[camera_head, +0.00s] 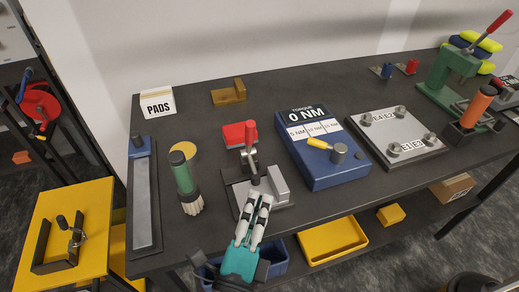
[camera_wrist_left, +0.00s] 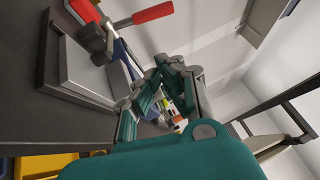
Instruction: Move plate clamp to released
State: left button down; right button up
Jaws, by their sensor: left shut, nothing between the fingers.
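What looks like the plate clamp (camera_head: 253,158) stands on a grey metal base near the bench's front edge. Its red handle (camera_head: 250,134) points up in the head view. In the wrist view the red handle (camera_wrist_left: 153,13) sticks out sideways from the clamp's metal body (camera_wrist_left: 95,38). My left gripper (camera_head: 264,197) has teal and grey fingers, brought together with nothing between them. In the head view it overlaps the front of the clamp base, below the handle. In the wrist view the left gripper (camera_wrist_left: 170,62) appears apart from the handle. My right gripper does not show.
A blue bin (camera_head: 272,262) and yellow tray (camera_head: 333,243) lie below the bench front.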

aim_at(251, 150)
pick_arm(q)
jog(key=w+r+p, duration=0.1)
jog(key=w, duration=0.2)
jog(key=w+p, duration=0.2)
jog(key=w, duration=0.2)
jog(key=w+r+p, duration=0.1)
jog(key=w, duration=0.2)
jog(key=shift+w+d+r, duration=0.1)
jog(key=shift+w+r, duration=0.15)
jog(key=shift+r, duration=0.05)
jog(key=shift+w+r+p, duration=0.2)
jog(key=shift+r+p, duration=0.05)
jog(key=shift+p, duration=0.35)
jog(key=shift+r+n+g+y, duration=0.1)
jog(key=shift+n+g+y, duration=0.2)
